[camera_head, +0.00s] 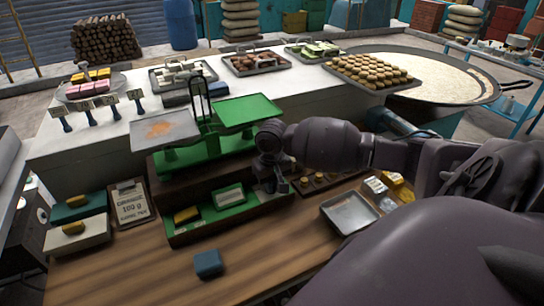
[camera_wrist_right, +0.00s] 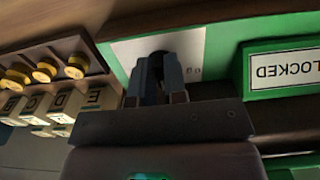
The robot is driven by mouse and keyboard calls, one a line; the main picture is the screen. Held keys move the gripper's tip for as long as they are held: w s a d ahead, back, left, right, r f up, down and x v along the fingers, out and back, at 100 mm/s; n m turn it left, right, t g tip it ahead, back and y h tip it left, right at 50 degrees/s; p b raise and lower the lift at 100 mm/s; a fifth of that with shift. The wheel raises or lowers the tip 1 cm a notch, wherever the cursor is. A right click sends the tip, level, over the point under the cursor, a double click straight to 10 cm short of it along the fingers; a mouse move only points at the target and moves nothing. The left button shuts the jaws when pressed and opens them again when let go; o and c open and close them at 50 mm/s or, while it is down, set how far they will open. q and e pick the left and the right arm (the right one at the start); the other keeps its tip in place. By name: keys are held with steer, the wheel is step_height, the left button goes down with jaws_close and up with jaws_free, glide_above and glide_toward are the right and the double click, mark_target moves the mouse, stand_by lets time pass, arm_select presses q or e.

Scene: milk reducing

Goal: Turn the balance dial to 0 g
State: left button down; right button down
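The green balance (camera_head: 190,155) stands on the workbench with a grey pan (camera_head: 165,130) at left and a green pan (camera_head: 248,111) at right. My right gripper (camera_head: 278,184) is low at the right end of the green base. In the right wrist view, my right gripper (camera_wrist_right: 160,75) points at a white plate (camera_wrist_right: 195,45) on the green base. A dark round knob, apparently the dial (camera_wrist_right: 159,54), shows between its fingertips. The fingers hide most of it, and I cannot tell whether they touch it. The dial's setting is not readable. My left gripper is not in view.
A green-framed "LOCKED" label (camera_wrist_right: 285,72) sits beside the white plate. Brass weights (camera_wrist_right: 45,70) and lettered blocks (camera_wrist_right: 50,105) are on the other side. A metal tray (camera_head: 350,212) and a blue block (camera_head: 208,263) lie on the bench, whose front middle is mostly clear.

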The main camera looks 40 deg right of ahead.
steer(key=shift+n, duration=0.4)
steer(key=shift+d+n, duration=0.2)
steer(key=shift+n, duration=2.3)
steer(key=shift+r, duration=0.1)
steer(key=c, duration=1.2)
jaws_free()
steer(key=shift+o, duration=0.2)
step_height(320, 180, up, 11)
steer(key=shift+b, duration=0.3)
steer(key=shift+o, duration=0.3)
